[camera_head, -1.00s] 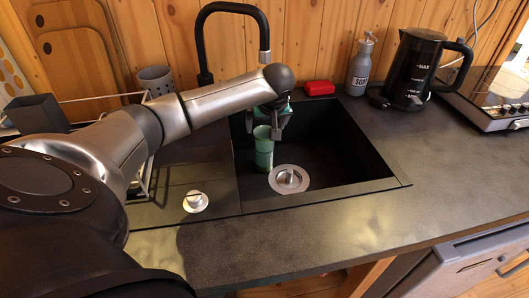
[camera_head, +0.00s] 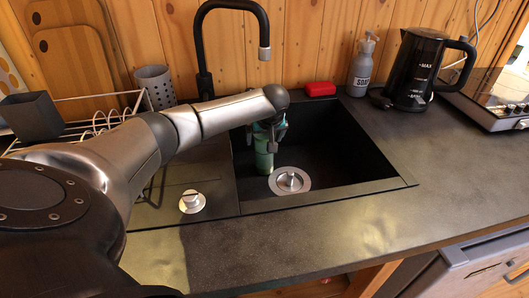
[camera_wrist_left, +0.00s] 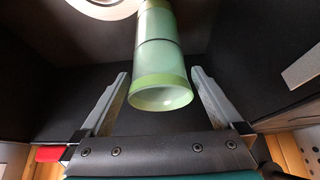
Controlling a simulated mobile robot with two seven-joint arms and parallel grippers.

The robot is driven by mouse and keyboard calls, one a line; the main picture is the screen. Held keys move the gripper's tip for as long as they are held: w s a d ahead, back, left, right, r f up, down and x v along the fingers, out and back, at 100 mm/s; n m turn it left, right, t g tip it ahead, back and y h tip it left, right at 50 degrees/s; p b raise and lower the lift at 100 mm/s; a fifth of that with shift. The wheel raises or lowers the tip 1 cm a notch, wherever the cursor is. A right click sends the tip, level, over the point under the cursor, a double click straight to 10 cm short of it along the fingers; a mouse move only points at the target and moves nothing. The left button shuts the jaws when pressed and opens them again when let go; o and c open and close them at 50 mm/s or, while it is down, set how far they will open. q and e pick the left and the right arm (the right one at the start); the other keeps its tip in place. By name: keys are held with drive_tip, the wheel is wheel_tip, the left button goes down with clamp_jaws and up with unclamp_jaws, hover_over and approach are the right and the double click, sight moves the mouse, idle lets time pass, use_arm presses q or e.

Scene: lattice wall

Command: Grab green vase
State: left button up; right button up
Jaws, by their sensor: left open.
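The green vase (camera_head: 263,158) stands in the black sink, left of the drain, partly hidden by my left gripper (camera_head: 272,141). In the left wrist view the vase (camera_wrist_left: 160,60) is translucent green, with its open rim towards the camera. The fingers of my left gripper (camera_wrist_left: 158,92) are apart, one on each side of the vase's rim, with a visible gap on both sides. The gripper is open and holds nothing. My right gripper is not in view.
The black sink (camera_head: 340,150) has walls around the vase and a metal drain (camera_head: 289,180) beside it. A black faucet (camera_head: 205,50) rises behind. A red sponge (camera_head: 320,89), a grey soap bottle (camera_head: 361,66) and a black kettle (camera_head: 414,70) stand along the back.

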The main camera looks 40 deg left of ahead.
use_arm(q)
drive_tip(key=shift+c, duration=0.2)
clamp_jaws()
idle(0.5)
